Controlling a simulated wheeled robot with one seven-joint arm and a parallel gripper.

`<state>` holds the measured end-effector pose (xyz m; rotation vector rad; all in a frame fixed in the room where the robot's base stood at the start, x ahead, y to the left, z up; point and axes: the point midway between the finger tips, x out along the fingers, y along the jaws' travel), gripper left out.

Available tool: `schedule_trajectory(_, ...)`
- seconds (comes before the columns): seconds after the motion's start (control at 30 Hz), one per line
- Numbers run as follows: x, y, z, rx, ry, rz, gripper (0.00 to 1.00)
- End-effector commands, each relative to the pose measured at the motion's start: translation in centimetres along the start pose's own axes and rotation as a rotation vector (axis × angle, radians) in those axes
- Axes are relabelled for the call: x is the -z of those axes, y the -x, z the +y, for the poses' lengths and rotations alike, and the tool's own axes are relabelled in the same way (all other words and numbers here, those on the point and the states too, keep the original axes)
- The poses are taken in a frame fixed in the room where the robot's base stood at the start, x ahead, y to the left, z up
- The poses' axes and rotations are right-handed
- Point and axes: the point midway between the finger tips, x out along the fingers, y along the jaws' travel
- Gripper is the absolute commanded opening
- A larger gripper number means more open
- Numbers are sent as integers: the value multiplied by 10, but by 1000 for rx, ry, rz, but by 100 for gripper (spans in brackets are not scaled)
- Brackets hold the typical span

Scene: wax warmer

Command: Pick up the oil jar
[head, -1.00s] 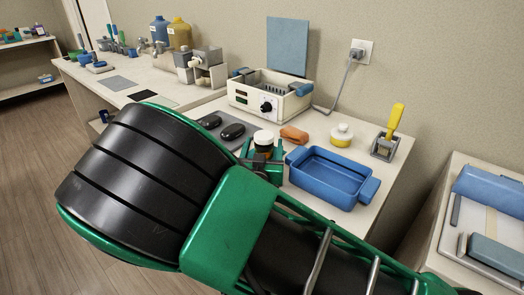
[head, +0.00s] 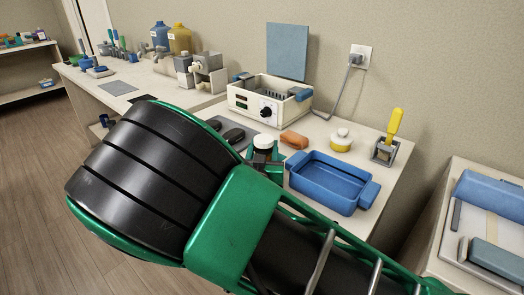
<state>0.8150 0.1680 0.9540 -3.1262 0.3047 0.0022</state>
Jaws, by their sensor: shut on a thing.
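The oil jar (head: 265,142), a small dark amber jar with a white lid, stands upright near the middle of the head view, over the table in front of the wax warmer. My gripper (head: 264,158), green and dark, is shut on the jar's body. The lid and upper body show above the fingers. My large black and green arm hides the jar's lower part, so I cannot tell whether its base touches the table.
The white wax warmer (head: 268,102) is behind the jar. A blue tray (head: 361,190) is close on the right. Dark oval pieces (head: 234,135) lie left.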

Motion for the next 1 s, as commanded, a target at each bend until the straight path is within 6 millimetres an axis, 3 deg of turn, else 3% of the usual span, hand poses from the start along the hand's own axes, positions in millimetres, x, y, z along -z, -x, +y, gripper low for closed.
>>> schedule_trajectory(0.33,36,0,0,1,-6,0,19)
schedule_trajectory(0.7,82,16,-77,4,-4,2,19)
schedule_trajectory(1.0,103,23,-110,2,-1,2,19)
